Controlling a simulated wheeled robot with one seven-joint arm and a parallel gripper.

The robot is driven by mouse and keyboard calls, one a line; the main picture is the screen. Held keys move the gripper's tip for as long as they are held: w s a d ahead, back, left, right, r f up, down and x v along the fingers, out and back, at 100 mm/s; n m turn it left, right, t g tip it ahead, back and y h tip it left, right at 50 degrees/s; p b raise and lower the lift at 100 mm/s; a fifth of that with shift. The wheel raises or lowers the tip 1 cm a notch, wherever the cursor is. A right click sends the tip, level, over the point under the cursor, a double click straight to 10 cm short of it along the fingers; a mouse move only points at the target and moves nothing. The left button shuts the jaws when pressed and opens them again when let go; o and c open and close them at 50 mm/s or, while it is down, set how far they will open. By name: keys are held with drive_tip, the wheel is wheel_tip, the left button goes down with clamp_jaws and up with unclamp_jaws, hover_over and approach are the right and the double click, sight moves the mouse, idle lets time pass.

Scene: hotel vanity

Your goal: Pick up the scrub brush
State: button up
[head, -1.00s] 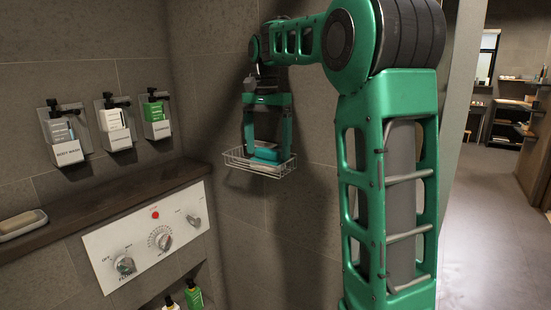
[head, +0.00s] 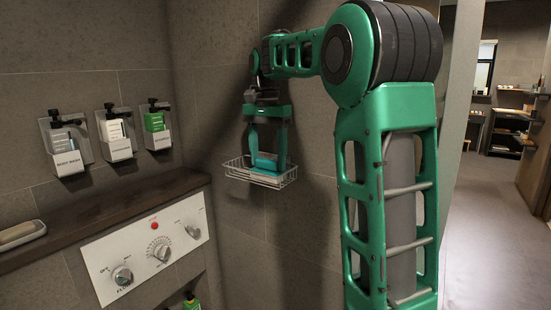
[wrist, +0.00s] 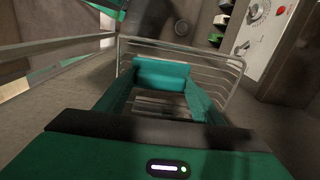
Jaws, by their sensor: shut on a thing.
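The scrub brush is a teal block (head: 266,162) in the wire basket (head: 240,176) on the wall. My gripper (head: 266,153) reaches down into the basket from above and is shut on the brush. In the wrist view the brush (wrist: 163,73) spans the space between the two green fingertips, with the basket wires around and beneath it. The underside of the brush is largely hidden, and I cannot tell whether it still touches the basket floor.
The basket rim (wrist: 235,65) stands close around my fingers. To the left are wall dispensers (head: 116,135), a dark shelf (head: 110,215) with a soap dish (head: 20,234), and a white control panel (head: 145,255) with knobs. Open floor (head: 485,240) lies to the right.

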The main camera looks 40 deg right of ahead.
sight(268, 160)
drive_tip(key=shift+s+r, duration=0.1)
drive_tip(key=shift+r, duration=2.05)
drive_tip(key=s+a+r, duration=0.6)
drive_tip(key=a, duration=0.4)
drive_tip(key=shift+r, duration=0.2)
drive_tip(key=shift+s, duration=0.1)
